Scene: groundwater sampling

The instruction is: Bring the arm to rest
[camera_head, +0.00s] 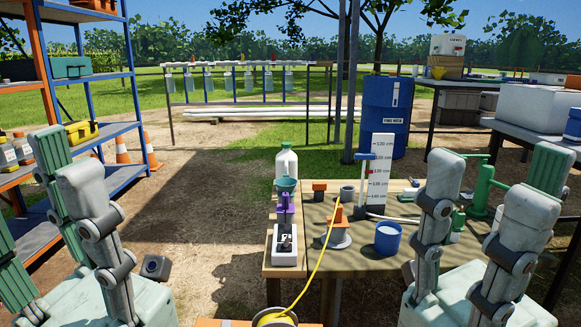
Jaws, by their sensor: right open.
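My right gripper (487,185) is at the lower right, in front of the right part of the wooden table. Its jointed grey-white fingers point upward and stand apart. Nothing shows held between them. My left gripper (64,165) is at the lower left, in front of the blue shelf. Its fingers also point up, spread apart, with nothing seen between them. The arms behind both grippers are mostly out of the picture.
Ground left of the table is mostly open.

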